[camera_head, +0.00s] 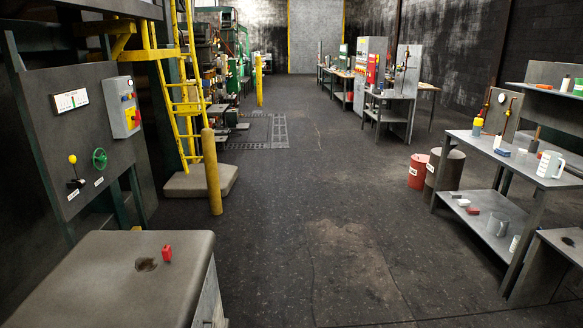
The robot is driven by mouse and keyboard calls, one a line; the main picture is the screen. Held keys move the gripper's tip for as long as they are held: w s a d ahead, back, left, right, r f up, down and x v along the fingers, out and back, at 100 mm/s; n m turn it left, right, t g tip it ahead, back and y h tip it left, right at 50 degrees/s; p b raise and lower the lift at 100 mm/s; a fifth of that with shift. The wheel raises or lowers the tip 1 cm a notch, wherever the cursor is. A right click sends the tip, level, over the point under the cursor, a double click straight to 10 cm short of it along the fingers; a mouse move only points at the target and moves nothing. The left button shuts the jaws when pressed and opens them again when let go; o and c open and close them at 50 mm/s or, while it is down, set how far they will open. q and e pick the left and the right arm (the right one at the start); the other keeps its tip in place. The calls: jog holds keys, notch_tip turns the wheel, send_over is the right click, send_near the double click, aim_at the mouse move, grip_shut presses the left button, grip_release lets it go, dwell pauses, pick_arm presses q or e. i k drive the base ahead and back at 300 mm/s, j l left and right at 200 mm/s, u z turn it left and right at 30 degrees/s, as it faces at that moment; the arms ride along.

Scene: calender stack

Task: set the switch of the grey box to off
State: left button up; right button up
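A light grey box (122,107) is mounted on the dark upright panel (60,130) at the left. Its front has a yellow area with red parts on it, which look like a switch. The switch position is too small to tell. Neither of my grippers is in view.
The panel also carries a white gauge plate (70,100), a yellow-knobbed lever (73,165) and a green handwheel (99,158). A grey block (110,260) with a small red object (167,253) stands in front. A yellow post (212,172) stands right of it. The middle floor is clear.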

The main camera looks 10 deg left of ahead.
aim_at(137, 117)
jog(key=i+l+u, duration=0.1)
jog(key=i+l, duration=0.3)
jog(key=i, duration=0.15)
jog(key=i+l+u, duration=0.1)
jog(key=i+l, duration=0.4)
jog(key=i+u, duration=0.2)
jog(key=i, duration=1.65)
jog(key=i+u, duration=0.2)
jog(key=i, duration=0.35)
jog(key=i+l+u, duration=0.15)
jog(key=i, duration=0.45)
jog(key=i+l+u, duration=0.2)
jog(key=i, duration=0.35)
